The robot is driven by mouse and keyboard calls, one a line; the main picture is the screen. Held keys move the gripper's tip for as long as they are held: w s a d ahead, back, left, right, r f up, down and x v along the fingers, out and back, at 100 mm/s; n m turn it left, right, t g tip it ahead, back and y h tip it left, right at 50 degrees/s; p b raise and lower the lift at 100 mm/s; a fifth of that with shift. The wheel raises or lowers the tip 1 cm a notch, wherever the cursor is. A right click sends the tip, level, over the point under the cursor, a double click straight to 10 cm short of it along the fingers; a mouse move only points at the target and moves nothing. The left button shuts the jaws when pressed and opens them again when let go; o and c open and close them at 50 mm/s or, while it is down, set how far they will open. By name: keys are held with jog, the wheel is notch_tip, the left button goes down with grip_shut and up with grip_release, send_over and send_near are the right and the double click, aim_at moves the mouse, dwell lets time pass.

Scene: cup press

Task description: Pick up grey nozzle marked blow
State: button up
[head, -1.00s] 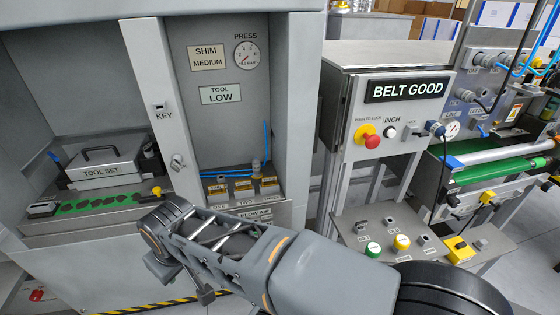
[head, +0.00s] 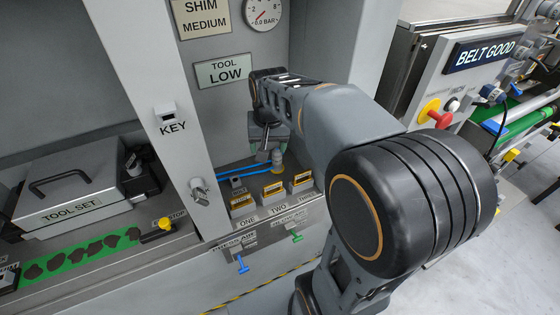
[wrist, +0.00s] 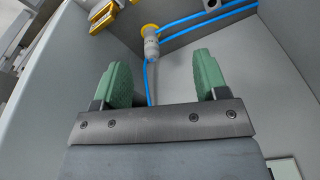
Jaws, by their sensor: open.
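The grey nozzle (wrist: 151,48) shows in the wrist view, ahead of my gripper and roughly between the lines of its fingers. A yellow ring (wrist: 149,29) is at one end of it and a blue hose runs beside it. In the head view the nozzle (head: 277,158) stands at the back of the right bay, just below my gripper (head: 268,140). No marking on it is readable. My gripper, seen in the wrist view with two green fingers (wrist: 160,66), is open and empty. The fingers appear apart from the nozzle; exact depth is hard to tell.
Yellow-labelled blocks (head: 273,190) stand in a row in front of the nozzle. Blue hoses (head: 240,173) run along the bay's back. A grey post with a key switch (head: 167,115) bounds the bay on the left. A wall closes its right side.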

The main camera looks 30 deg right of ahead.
aim_at(277, 158)
jog(key=w+d+f+m+g+b, duration=0.2)
jog(key=w+d+f+m, duration=0.25)
jog(key=w+d, duration=0.4)
jog(key=f, duration=0.2)
jog(key=w+f, duration=0.1)
jog(key=f, duration=0.2)
jog(key=w+a+f, duration=0.1)
jog(key=f, duration=0.1)
jog(key=shift+a+f, duration=0.1)
jog(key=shift+f, duration=0.25)
jog(key=shift+w+f, duration=0.1)
jog(key=shift+f, duration=3.15)
jog(key=shift+c, duration=0.3)
jog(key=c, duration=1)
jog(key=shift+r, duration=0.1)
